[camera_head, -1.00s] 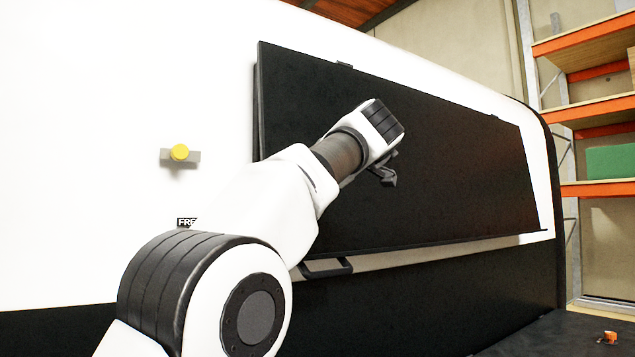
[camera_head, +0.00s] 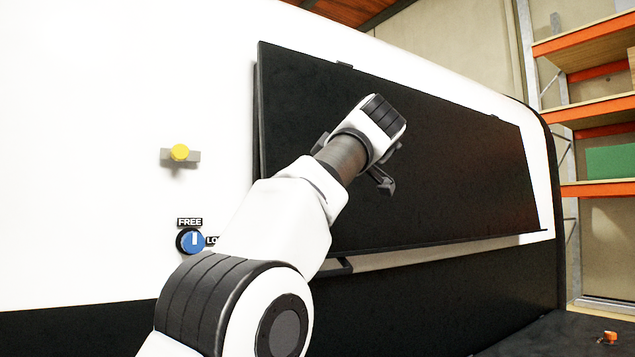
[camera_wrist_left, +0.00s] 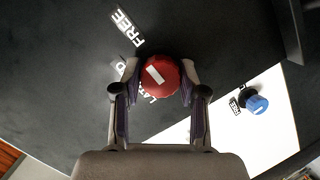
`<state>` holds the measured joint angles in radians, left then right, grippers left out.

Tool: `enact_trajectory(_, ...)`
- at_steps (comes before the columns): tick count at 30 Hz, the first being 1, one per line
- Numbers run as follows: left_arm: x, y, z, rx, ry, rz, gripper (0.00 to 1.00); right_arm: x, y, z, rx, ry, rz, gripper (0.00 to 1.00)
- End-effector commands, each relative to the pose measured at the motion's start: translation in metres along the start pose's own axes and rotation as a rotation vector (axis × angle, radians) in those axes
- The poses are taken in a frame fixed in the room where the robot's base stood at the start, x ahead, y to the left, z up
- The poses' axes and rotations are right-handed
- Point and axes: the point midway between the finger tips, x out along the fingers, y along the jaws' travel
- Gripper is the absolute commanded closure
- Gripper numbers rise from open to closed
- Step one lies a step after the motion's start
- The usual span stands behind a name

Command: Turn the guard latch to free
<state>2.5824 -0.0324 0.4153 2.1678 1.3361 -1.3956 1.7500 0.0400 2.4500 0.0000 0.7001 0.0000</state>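The guard latch is a red round knob (camera_wrist_left: 165,75) with a white bar mark, on the dark panel in the left wrist view. Its mark runs diagonally, its outer end to the upper left, toward the FREE lettering (camera_wrist_left: 130,28). A label reading LATCH shows partly below the knob, and another is partly covered by a finger. My left gripper (camera_wrist_left: 162,74) has one finger on each side of the knob, seemingly touching it. In the head view my left gripper (camera_head: 352,162) is at the black panel (camera_head: 460,165), and my arm hides the knob. My right gripper is not visible.
A blue knob (camera_head: 194,241) with FREE and partly covered LOCK labels is on the white wall, left of the panel. It also shows in the left wrist view (camera_wrist_left: 257,104). Orange shelving (camera_head: 597,115) stands at right.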

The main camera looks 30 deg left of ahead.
Motion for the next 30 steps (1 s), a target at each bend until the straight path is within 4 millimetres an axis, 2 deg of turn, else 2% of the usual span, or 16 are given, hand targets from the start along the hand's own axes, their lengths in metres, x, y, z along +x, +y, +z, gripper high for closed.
enact_trajectory(2, -0.001, 0.001, -0.001, -0.001, 0.001, 0.002, 0.34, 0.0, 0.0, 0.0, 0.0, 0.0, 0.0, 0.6)
enact_trajectory(10, -0.001, 0.0, 0.0, -0.001, 0.0, 0.0, 0.34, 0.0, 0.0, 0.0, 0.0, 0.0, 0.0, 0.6)
enact_trajectory(14, -0.01, 0.001, 0.0, 0.0, 0.0, 0.002, 0.34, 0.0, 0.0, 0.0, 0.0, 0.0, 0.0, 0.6)
enact_trajectory(17, -0.028, 0.001, -0.001, -0.001, 0.0, 0.003, 0.34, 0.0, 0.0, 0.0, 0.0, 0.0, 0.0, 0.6)
enact_trajectory(24, -0.09, 0.001, 0.0, -0.001, 0.001, 0.003, 0.34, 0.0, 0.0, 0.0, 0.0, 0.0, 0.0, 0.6)
enact_trajectory(27, -0.108, 0.001, 0.0, -0.002, 0.001, 0.003, 0.34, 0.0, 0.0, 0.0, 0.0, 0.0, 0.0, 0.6)
enact_trajectory(30, -0.118, 0.001, 0.0, -0.001, 0.001, 0.002, 0.34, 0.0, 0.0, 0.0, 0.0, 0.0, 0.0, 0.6)
